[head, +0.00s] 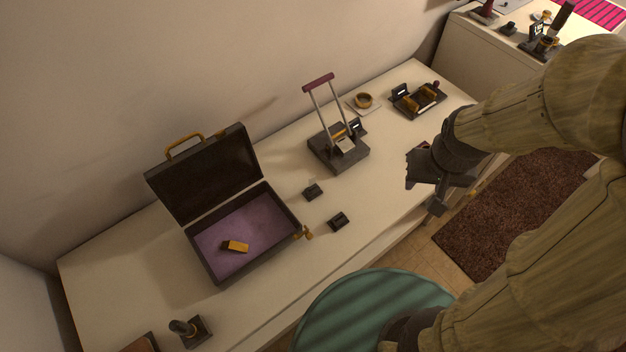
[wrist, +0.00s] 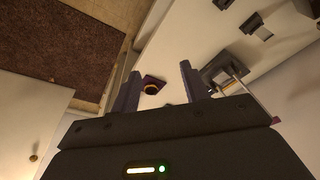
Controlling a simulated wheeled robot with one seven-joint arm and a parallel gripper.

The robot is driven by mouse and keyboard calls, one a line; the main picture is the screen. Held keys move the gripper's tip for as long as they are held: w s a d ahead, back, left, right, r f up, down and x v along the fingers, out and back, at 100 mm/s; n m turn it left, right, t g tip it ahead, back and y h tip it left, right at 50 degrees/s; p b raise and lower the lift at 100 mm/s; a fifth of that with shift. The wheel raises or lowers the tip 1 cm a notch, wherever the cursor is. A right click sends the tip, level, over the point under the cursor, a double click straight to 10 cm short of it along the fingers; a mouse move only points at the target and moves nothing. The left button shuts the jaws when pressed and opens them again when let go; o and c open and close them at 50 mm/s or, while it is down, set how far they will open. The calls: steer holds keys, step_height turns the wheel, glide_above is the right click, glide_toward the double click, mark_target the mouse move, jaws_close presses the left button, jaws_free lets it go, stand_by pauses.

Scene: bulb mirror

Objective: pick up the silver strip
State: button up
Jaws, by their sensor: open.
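I cannot make out a silver strip for certain. A pale silvery piece (head: 345,144) lies on the dark base of a lever device (head: 325,157), which has two silver rods and a maroon handle; the device also shows at the right of the wrist view (wrist: 225,73). My gripper (head: 424,187) is over the front right edge of the white counter, right of the device and apart from it. In the wrist view its two fingers (wrist: 159,70) stand apart with nothing held between them.
An open dark case (head: 235,240) with purple lining holds a small gold block (head: 236,246). A green round seat (head: 375,310) is in front.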

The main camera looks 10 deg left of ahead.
steer(key=w+a+r+n+g+p, duration=0.15)
steer(key=w+a+n, duration=0.4)
steer(key=a, duration=0.65)
steer(key=n+p, duration=0.2)
steer(key=n, duration=0.2)
glide_above(312, 182)
steer(key=shift+w+r+g, duration=0.15)
steer(key=shift+g, duration=0.3)
step_height(312, 182, down, 12)
steer(key=shift+f+p, duration=0.15)
steer(key=shift+p, duration=0.25)
